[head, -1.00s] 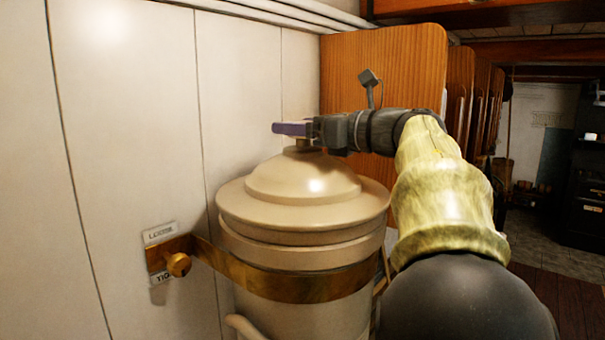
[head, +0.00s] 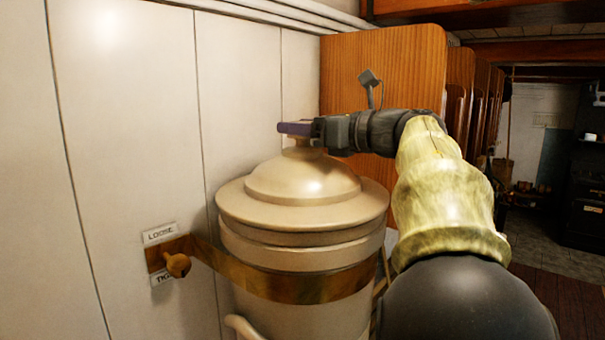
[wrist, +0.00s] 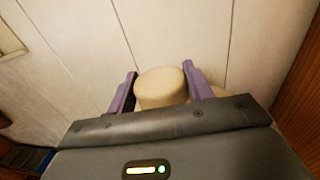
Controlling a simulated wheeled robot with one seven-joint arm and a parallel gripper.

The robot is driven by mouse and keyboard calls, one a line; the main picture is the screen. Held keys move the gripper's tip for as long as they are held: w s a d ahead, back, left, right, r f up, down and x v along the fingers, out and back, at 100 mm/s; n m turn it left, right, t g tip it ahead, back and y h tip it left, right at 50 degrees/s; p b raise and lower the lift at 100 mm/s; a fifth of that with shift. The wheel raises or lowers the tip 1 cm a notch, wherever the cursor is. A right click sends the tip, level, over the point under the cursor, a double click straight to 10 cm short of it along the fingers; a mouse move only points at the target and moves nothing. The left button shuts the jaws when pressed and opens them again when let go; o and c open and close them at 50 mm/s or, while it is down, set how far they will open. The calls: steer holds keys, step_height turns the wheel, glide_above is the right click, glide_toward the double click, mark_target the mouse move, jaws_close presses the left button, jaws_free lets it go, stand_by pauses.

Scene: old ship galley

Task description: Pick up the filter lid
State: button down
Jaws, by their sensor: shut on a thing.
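The filter lid (head: 300,200) is a cream, stepped dome with a wide rim and a small knob on top. It sits on the cream cylindrical filter body (head: 300,312), and I see no clear gap between them. My gripper (head: 295,129) comes in from the right at the top of the lid, with purple fingers at the knob. In the wrist view the knob (wrist: 162,86) is between the two purple fingers of my gripper (wrist: 160,90), which is shut on it. The knob's underside is hidden there.
A brass band (head: 290,284) holds the filter to the white panelled wall (head: 120,120). A round wooden knob (head: 178,265) sits between small labels, the upper reading LOOSE (head: 160,233). A wooden panel (head: 385,80) stands close behind my gripper. Open floor lies far right.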

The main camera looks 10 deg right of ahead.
steer(key=shift+s+d+r+b, duration=0.15)
steer(key=shift+r+b, duration=0.15)
steer(key=shift+b, duration=0.3)
steer(key=shift+r, duration=3.3)
steer(key=shift+s+d+f+b, duration=0.1)
steer(key=shift+s+d+b, duration=0.15)
steer(key=shift+s+b, duration=0.15)
steer(key=s+a+b+v, duration=0.1)
steer(key=b+v, duration=0.3)
steer(key=v, duration=1.4)
steer(key=shift+s, duration=0.5)
steer(key=shift+a, duration=0.15)
